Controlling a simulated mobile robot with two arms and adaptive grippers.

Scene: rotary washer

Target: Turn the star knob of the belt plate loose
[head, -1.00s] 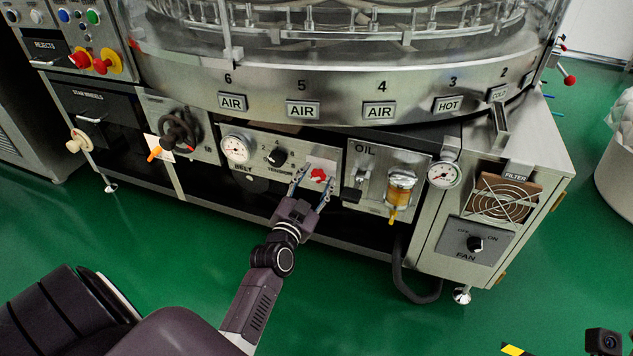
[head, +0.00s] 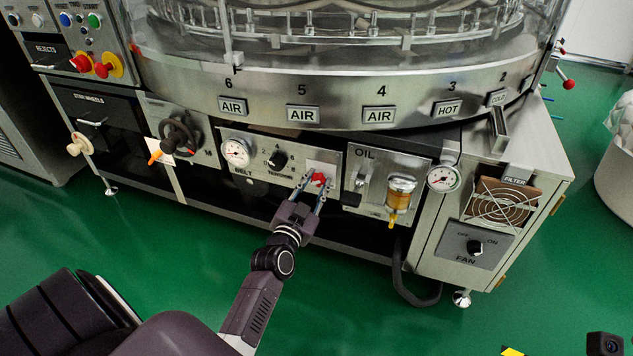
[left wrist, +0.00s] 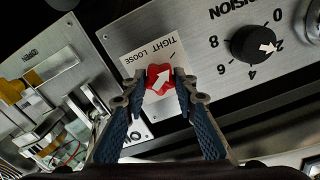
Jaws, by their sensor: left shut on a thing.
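The red star knob (head: 319,179) sits on a white label at the right end of the belt plate (head: 235,173). In the left wrist view the star knob (left wrist: 158,80) bears a white arrow pointing up and to the right, near the TIGHT side of the label (left wrist: 150,56). My left gripper (head: 318,185) reaches the knob from below. In the left wrist view its two fingertips (left wrist: 159,82) are on either side of the knob, shut on it. My right gripper does not show.
The rotary drum's rim (head: 340,108) overhangs above. Green floor is open below.

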